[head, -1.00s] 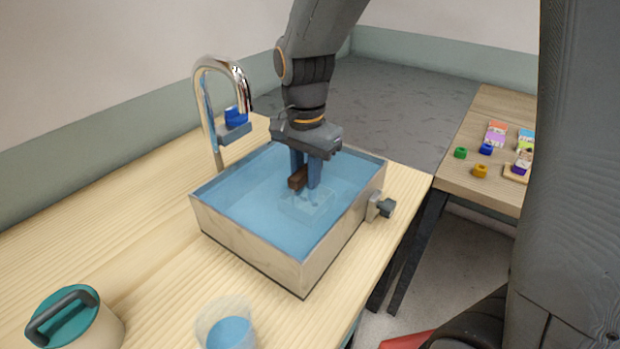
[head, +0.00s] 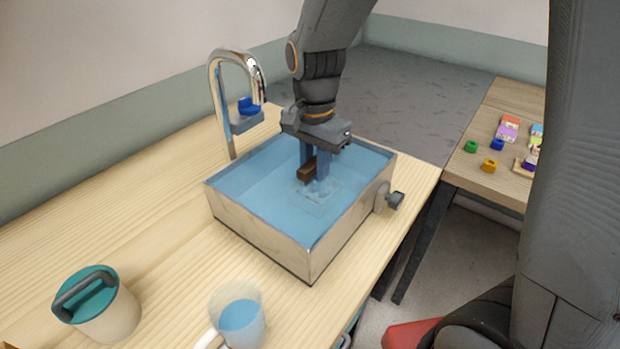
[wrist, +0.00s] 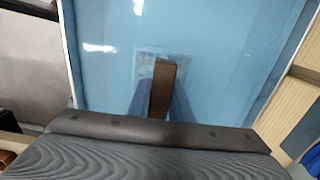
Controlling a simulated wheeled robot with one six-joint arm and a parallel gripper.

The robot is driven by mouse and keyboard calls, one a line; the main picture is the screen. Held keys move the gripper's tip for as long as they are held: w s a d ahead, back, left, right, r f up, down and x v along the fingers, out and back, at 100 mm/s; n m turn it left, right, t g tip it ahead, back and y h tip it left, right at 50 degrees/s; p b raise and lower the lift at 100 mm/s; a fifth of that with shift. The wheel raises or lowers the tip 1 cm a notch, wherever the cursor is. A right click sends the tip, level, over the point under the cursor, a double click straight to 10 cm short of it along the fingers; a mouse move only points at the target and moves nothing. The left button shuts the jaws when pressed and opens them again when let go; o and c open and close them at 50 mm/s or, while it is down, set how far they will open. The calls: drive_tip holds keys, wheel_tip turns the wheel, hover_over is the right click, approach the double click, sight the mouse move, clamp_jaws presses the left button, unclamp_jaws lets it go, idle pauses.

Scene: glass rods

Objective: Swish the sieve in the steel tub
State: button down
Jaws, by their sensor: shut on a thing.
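The steel tub (head: 262,247) stands on the wooden counter and is filled with blue water. My gripper (head: 315,172) reaches down inside the tub and is shut on the brown handle of the sieve (head: 307,171). The pale, square sieve basket (head: 322,199) shows faintly at or under the water, towards the tub's right side. In the wrist view the brown sieve handle (wrist: 163,85) sits between my blue fingers, with part of the basket seen through the water beyond it. How deep the basket sits I cannot tell.
A chrome tap (head: 217,95) stands behind the tub, with a blue item beside it. A valve (head: 393,201) juts from the tub's right wall. A teal-lidded container (head: 105,310) and a clear jug of blue water (head: 240,322) stand in front. A second table (head: 470,175) holds small coloured pieces.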

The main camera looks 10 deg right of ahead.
drive_tip(key=shift+w+d, duration=0.9)
drive_tip(key=shift+w, duration=0.05)
drive_tip(key=shift+s+a+p, duration=1.25)
drive_tip(key=shift+s+a, duration=0.55)
drive_tip(key=shift+w+d+p, duration=0.3)
drive_tip(key=shift+w+d, duration=1.5)
wheel_tip(320, 180, up, 11)
drive_tip(key=p, duration=0.9)
drive_tip(key=shift+r+p, duration=0.15)
drive_tip(key=shift+p, duration=0.2)
wheel_tip(320, 180, up, 5)
drive_tip(key=p, duration=0.4)
